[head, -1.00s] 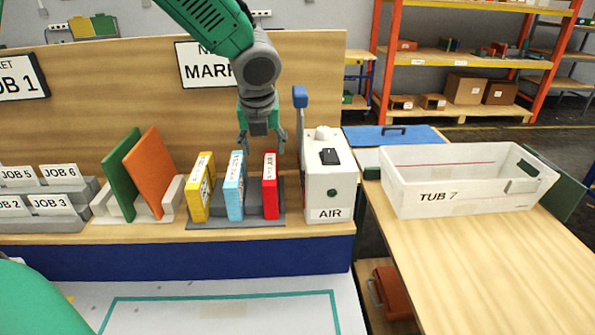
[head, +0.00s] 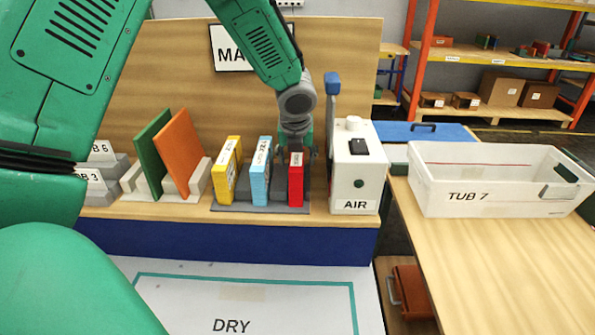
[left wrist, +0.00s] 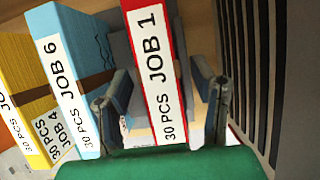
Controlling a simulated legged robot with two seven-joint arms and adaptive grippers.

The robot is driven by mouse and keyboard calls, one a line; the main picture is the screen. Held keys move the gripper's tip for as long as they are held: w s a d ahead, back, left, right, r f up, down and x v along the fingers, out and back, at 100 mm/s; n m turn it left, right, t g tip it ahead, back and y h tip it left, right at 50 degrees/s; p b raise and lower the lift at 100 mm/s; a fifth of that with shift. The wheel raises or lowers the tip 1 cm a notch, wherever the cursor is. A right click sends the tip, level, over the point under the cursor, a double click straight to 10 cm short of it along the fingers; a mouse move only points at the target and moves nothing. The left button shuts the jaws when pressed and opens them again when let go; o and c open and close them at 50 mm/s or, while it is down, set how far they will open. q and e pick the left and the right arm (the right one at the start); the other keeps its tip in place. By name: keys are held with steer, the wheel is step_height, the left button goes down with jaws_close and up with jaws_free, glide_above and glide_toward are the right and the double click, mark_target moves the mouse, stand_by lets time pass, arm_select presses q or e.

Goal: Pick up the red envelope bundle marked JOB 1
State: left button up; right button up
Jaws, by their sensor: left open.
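The red envelope bundle (head: 296,182) stands upright at the right end of a grey rack (head: 270,208) on the wooden shelf. In the left wrist view its white label reads JOB 1, 30 PCS (left wrist: 157,80). My left gripper (head: 298,155) is over the red bundle, pointing down. In the left wrist view its open fingers (left wrist: 165,105) are on either side of the bundle, with gaps showing. A light blue bundle marked JOB 6 (left wrist: 70,75) stands just left of it, close to the left finger. My right gripper is not in view.
A yellow bundle (head: 226,170) stands left of the blue one. A white AIR box (head: 354,185) with a blue-topped lever stands close on the right. Green (head: 153,150) and orange (head: 183,150) boards stand further left. TUB 7 (head: 480,200) sits on the right table.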

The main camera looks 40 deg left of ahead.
arm_select(q)
steer(key=x, duration=0.3)
steer(key=shift+w, duration=0.1)
steer(key=shift+a+r, duration=0.1)
jaws_close()
steer(key=shift+r, duration=0.1)
